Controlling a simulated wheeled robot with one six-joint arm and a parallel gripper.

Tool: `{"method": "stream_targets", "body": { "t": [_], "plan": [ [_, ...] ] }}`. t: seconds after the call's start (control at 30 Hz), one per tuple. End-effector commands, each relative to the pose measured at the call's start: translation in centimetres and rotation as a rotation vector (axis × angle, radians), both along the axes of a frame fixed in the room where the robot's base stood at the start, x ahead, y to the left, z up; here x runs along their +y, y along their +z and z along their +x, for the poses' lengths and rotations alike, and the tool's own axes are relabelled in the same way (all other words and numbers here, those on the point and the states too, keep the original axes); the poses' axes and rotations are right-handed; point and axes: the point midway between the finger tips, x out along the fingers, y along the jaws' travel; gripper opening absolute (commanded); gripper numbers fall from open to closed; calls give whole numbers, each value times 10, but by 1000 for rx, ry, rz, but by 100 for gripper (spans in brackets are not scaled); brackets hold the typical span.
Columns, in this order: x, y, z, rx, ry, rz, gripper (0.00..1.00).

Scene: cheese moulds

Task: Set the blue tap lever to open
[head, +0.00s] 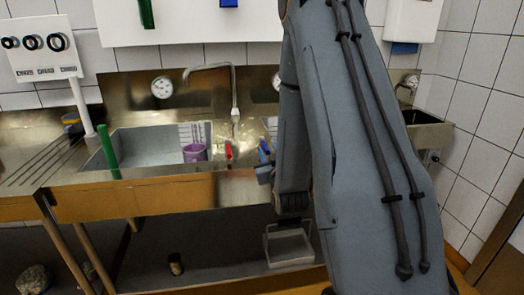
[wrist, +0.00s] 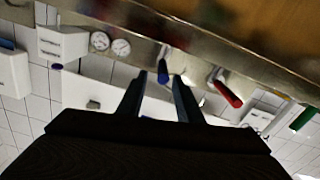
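The blue tap lever (head: 265,145) is at the sink's front edge, just left of my arm and partly hidden by it in the head view. In the wrist view the blue lever (wrist: 163,73) shows between the tips of my gripper (wrist: 160,80). The gripper's two fingers are apart, one on each side of the lever. I cannot tell whether they touch it. In the head view my gripper (head: 265,172) is mostly hidden behind my arm. The lever's exact setting is hard to tell.
A red lever (head: 229,150) is left of the blue one, and a green lever (head: 108,151) is further left. A purple cup (head: 195,153) stands in the sink basin (head: 145,148). The tap (head: 234,95) rises behind. Gauges (head: 162,88) are on the back panel.

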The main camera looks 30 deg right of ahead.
Motion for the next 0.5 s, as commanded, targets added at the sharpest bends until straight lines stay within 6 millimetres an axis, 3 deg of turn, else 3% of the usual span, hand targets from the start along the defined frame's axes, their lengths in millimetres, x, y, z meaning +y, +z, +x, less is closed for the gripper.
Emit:
{"method": "stream_targets", "body": {
  "t": [0.07, 0.27, 0.5],
  "plan": [
    [0, -10, 3, 0, 1, 0, 32],
    [-2, -12, 11, -1, 1, 0, 32],
    [-11, -10, 45, -2, 1, 0, 32]
  ]
}}
